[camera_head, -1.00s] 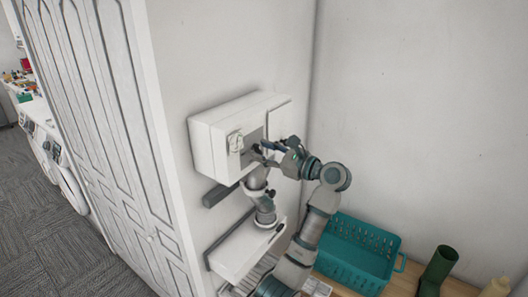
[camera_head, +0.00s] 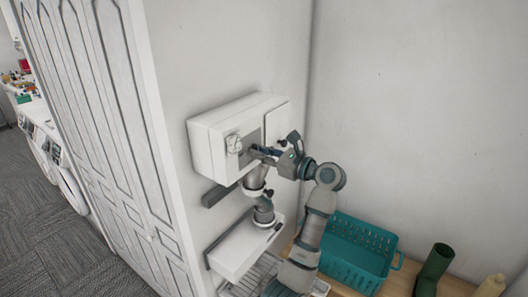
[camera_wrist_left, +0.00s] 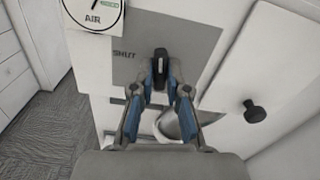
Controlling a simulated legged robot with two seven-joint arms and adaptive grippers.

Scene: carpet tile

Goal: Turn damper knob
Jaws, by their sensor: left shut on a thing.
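The damper knob (camera_wrist_left: 159,62) is a dark upright lever on a grey plate marked SHUT, in the left wrist view. My left gripper (camera_wrist_left: 160,84) has its blue-padded fingertips shut on the knob's lower part, one on each side. In the head view my left gripper (camera_head: 262,152) reaches the front of the white wall box (camera_head: 205,150) from the right. The fingers mostly hide the knob there. The grey plate (camera_wrist_left: 195,40) carries the mark to the left of the knob. My right gripper is not in view.
A round AIR dial (camera_wrist_left: 95,12) sits left of the plate. A black round knob (camera_wrist_left: 254,113) is on the box's right panel. A grey pipe (camera_head: 256,178) runs below the box to a lower white unit (camera_head: 238,252). A teal basket (camera_head: 352,258) and green boot (camera_head: 434,268) stand at right.

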